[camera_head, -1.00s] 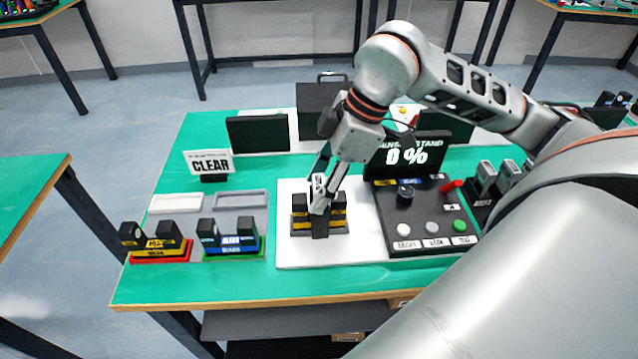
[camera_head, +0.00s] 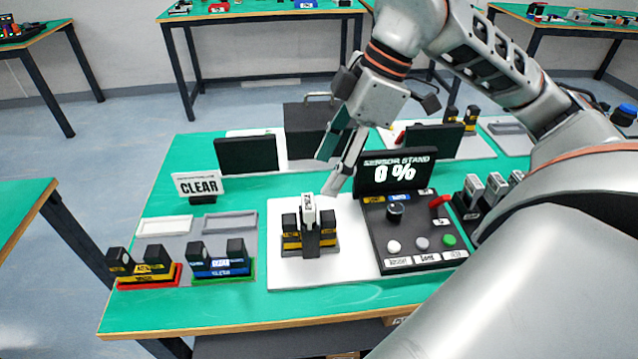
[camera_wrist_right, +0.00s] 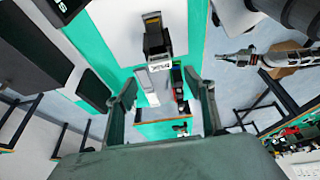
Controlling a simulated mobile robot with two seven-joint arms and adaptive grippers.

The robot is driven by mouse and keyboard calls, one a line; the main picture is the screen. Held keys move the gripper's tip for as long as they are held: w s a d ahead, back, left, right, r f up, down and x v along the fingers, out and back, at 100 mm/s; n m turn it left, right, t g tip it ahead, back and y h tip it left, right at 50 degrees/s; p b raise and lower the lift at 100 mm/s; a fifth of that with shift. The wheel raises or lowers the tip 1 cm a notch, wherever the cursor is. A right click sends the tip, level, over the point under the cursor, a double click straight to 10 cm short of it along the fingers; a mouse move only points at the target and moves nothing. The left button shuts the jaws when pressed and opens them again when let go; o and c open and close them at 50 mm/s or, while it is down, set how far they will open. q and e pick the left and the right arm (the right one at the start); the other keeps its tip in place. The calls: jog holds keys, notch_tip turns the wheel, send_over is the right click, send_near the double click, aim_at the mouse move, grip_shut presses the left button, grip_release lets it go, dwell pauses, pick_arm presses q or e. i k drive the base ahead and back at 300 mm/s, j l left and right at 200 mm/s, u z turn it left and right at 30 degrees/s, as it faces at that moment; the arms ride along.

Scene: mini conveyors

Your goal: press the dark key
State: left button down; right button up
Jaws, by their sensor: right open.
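The control panel (camera_head: 408,231) of the sensor stand carries a white, a grey and a green round key in a row. The middle, grey key (camera_head: 421,243) has a label (camera_head: 426,258) under it that is too small to read surely. My right gripper (camera_head: 333,172) is open and empty, above and behind the stand, left of the screen and clear of the keys. In the right wrist view its two fingers (camera_wrist_right: 164,100) stand wide apart. A white-topped block (camera_head: 308,209) stands upright in a black and yellow holder (camera_head: 291,240) on the white board. My left gripper is out of view.
The sensor stand screen (camera_head: 397,173) reads 0 % behind the panel. A red lever (camera_head: 440,201) and a black knob (camera_head: 396,210) stick up from the panel. A CLEAR sign (camera_head: 198,186) and coloured holders (camera_head: 220,266) are at left. The table's front strip is free.

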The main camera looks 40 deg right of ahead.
aim_at(421, 245)
jog(key=k, duration=1)
